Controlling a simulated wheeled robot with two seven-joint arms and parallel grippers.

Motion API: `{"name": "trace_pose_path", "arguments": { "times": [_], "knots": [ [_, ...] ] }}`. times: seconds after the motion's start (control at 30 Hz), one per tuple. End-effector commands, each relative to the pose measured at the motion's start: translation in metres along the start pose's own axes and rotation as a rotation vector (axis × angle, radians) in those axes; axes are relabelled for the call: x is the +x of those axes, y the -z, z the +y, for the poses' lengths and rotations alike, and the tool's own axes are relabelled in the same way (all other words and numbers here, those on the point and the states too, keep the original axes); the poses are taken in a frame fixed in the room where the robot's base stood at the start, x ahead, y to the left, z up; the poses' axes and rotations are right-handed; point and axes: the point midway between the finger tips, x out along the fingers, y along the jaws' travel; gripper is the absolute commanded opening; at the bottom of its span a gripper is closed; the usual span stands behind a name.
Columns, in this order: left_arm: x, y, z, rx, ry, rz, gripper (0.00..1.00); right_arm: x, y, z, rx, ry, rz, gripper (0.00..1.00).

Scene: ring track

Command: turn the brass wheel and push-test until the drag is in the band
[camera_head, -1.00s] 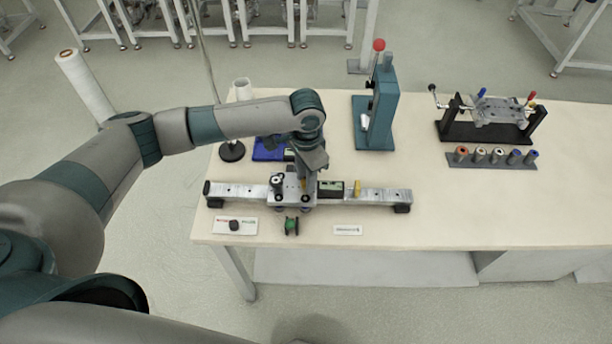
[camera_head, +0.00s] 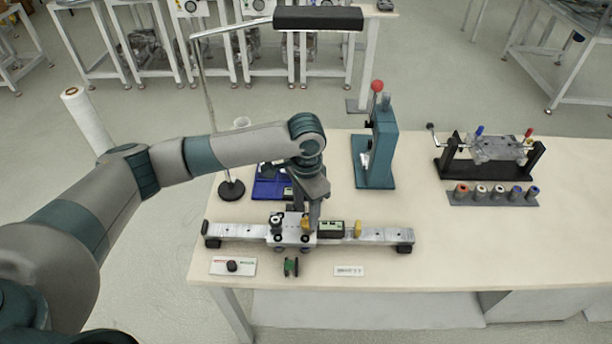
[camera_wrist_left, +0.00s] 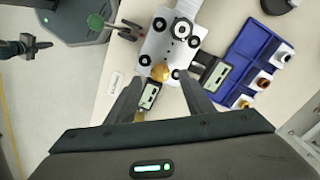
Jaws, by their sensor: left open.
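A pale carriage (camera_head: 290,235) with black rollers sits on a long metal rail (camera_head: 385,235) near the table's front edge. The brass wheel (camera_wrist_left: 160,72) is on the carriage, and it shows in the head view (camera_head: 305,225). My left gripper (camera_wrist_left: 161,82) is open above the carriage; its fingers lie either side of the wheel in the picture, and contact cannot be told. A gauge with a green display (camera_head: 331,228) and a yellow piece (camera_head: 357,229) are right of the carriage. A dark jaw-like part (camera_wrist_left: 24,46), perhaps my right gripper, shows at the left of the wrist view.
A blue tray (camera_head: 266,189) lies behind the rail. A green spool (camera_head: 291,267) and a card with a dark knob (camera_head: 232,266) lie in front. A teal press (camera_head: 378,150) and a black-framed fixture (camera_head: 493,157) stand farther right. The table's right front is clear.

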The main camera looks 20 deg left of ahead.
Motion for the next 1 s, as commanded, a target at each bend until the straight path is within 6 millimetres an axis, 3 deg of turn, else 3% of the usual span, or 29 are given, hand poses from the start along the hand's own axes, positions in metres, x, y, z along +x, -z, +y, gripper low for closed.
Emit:
{"name": "trace_pose_path", "arguments": {
  "times": [0.6, 0.8, 1.0],
  "knots": [
    [-0.116, 0.001, -0.001, 0.001, 0.003, 0.003, 0.48, 0.032, -0.004, 0.002, -0.001, -0.002, -0.001, 0.00],
    [-0.132, 0.000, 0.000, 0.001, 0.002, 0.002, 0.48, 0.035, -0.004, 0.003, -0.002, -0.003, -0.001, 0.00],
    [-0.135, 0.000, 0.000, 0.001, 0.001, 0.000, 0.48, 0.035, -0.004, 0.003, -0.002, -0.003, -0.001, 0.00]
  ]
}}
